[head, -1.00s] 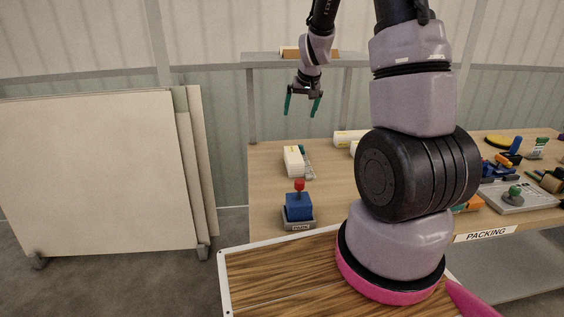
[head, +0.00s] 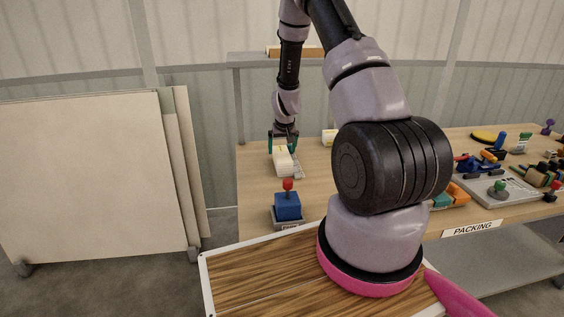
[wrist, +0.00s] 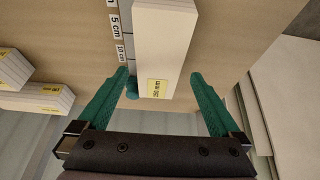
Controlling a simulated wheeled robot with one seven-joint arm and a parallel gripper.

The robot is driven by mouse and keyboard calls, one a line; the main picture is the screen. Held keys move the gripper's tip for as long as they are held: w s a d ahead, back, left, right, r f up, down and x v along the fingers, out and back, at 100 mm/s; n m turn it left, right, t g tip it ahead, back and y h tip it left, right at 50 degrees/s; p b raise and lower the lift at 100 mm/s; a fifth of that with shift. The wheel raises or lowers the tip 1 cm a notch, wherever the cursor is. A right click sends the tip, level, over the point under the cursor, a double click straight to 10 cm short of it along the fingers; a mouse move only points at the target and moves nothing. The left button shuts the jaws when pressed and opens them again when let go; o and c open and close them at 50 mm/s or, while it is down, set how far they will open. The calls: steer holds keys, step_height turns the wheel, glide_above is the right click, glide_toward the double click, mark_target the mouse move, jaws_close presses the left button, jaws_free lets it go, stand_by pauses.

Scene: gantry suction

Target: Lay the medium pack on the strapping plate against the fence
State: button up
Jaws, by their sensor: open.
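A long white pack with a yellow label (wrist: 165,40) lies on the table; its near end reaches between my fingertips in the wrist view. It also shows in the head view (head: 283,164), just below my gripper. My gripper (wrist: 160,76) is open, one green finger on either side of the pack's end, with gaps visible. Two other white packs, (wrist: 38,98) and (wrist: 12,68), lie at the left of the wrist view. I cannot read the labels well enough to tell which pack is medium. I cannot make out the strapping plate or its fence for certain.
A grey ruled strip (wrist: 118,30) lies beside the pack. A blue block with a red knob (head: 288,206) stands at the table's front left. A grey plate with a green knob (head: 480,189) and several small coloured tools are at the right. Pale panels (head: 90,180) stand left of the table.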

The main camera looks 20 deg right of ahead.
mark_target(282, 154)
steer(key=x, duration=0.4)
steer(key=shift+s+f, duration=0.2)
steer(key=shift+s, duration=0.1)
jaws_close()
steer(key=shift+r, duration=0.15)
